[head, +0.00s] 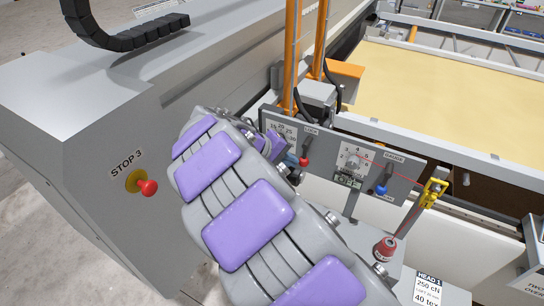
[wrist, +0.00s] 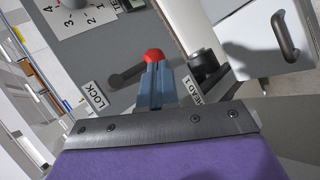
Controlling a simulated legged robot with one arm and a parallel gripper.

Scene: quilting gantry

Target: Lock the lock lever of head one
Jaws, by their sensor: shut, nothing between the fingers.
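The lock lever, a grey arm with a red knob (head: 304,161), is on the grey control panel (head: 405,187) of head one. In the head view its knob is low, below the LOCK label (head: 311,129). In the wrist view the red knob (wrist: 153,55) sits right at the tips of my gripper (wrist: 155,67), with the lever arm (wrist: 128,76) running left to its pivot. The LOCK label (wrist: 95,97) is at lower left. My fingers are shut and empty; I cannot tell whether they touch the knob. My arm partly covers the panel's left side in the head view.
A number dial (head: 353,160) and a blue-knobbed lever (head: 381,191) are on the same panel. A red thread cone (head: 385,248) stands below, beside a HEAD 1 card (head: 428,287). A red STOP 3 button (head: 148,187) is left of my arm. Orange posts (head: 292,50) rise behind.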

